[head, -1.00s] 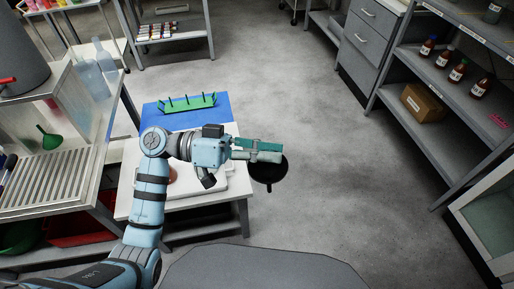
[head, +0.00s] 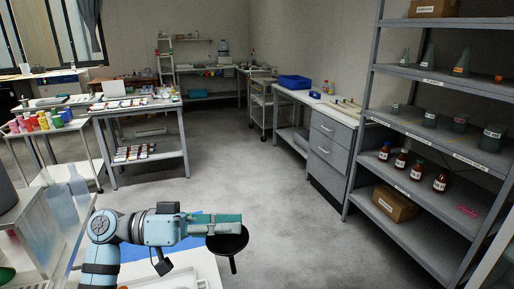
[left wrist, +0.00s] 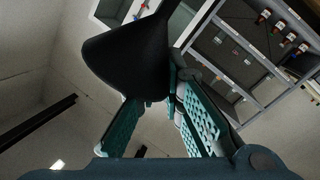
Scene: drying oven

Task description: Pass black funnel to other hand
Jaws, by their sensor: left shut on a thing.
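The black funnel (head: 229,241) hangs at the tip of my left gripper (head: 222,222) in the head view, its wide cone at the level of the fingers and its stem pointing down. In the left wrist view the funnel (left wrist: 128,58) fills the upper middle, and the teal fingers of my left gripper (left wrist: 155,105) close on its edge. It is held in the air, clear of the table. My right gripper is not in the head view.
A white table with a blue mat (head: 150,268) lies below my left arm. A grey shelf (head: 440,80) with bottles and flasks stands at right. A drawer cabinet (head: 330,150) stands behind. The grey floor (head: 300,240) between is open.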

